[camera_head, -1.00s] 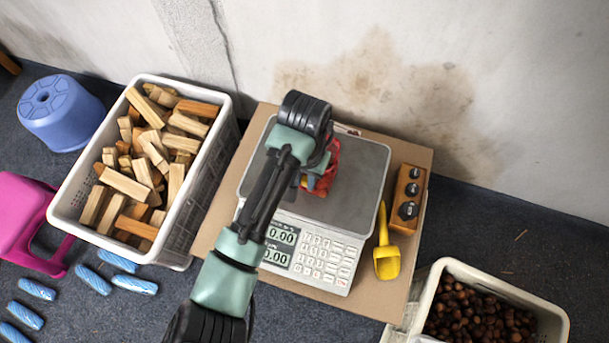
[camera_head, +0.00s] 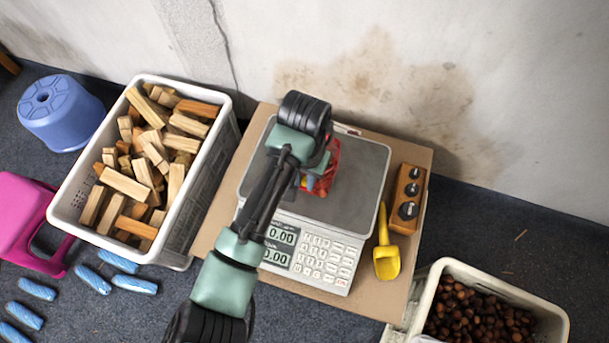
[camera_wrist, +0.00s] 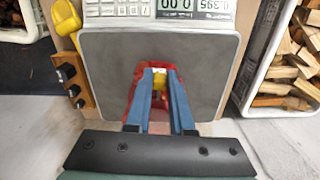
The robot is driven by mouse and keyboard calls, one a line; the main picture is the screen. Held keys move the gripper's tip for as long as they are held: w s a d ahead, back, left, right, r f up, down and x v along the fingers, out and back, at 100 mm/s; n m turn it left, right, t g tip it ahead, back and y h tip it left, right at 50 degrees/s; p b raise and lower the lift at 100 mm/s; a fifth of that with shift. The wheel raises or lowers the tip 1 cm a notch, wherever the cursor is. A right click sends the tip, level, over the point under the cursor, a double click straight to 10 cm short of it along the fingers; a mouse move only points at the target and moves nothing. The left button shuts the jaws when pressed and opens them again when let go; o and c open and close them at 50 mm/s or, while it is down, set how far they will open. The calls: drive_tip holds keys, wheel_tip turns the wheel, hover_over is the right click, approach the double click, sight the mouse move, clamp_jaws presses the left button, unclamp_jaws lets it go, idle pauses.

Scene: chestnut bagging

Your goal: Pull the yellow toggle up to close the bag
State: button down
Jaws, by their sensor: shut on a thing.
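A red net bag (camera_head: 333,163) sits on the grey plate of the scale (camera_head: 352,205), mostly hidden behind my arm in the head view. In the wrist view the red bag (camera_wrist: 140,97) shows around and between my blue fingers. The yellow toggle (camera_wrist: 159,80) shows between the fingertips. My gripper (camera_wrist: 160,76) is shut on the toggle, above the scale plate. The bag's contents are hidden.
The scale stands on a cardboard sheet (camera_head: 421,160). A yellow scoop (camera_head: 386,261) and a wooden block with black knobs (camera_head: 408,200) lie to its right. A crate of wood blocks (camera_head: 222,120) is left; a chestnut crate (camera_head: 553,307) is lower right. A wall is behind.

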sight(305, 182)
drive_tip(key=r+p, duration=0.1)
drive_tip(key=p, duration=0.2)
drive_tip(key=r+p, duration=0.2)
drive_tip(key=p, duration=0.1)
drive_tip(key=shift+w+d+r, duration=0.15)
drive_tip(key=shift+w+r, duration=0.05)
drive_tip(key=shift+w, duration=0.2)
drive_tip(key=r+p, duration=0.1)
drive_tip(key=p, duration=0.2)
drive_tip(key=shift+s+r+p, duration=0.1)
drive_tip(key=shift+r+p, duration=0.1)
drive_tip(key=shift+p, duration=0.1)
drive_tip(key=shift+s+r+p, duration=0.2)
drive_tip(key=shift+s+p, duration=0.05)
drive_tip(key=shift+p, duration=0.8)
drive_tip(key=shift+a+f, duration=0.1)
drive_tip(key=shift+a, duration=0.1)
drive_tip(key=c, duration=0.7)
unclamp_jaws()
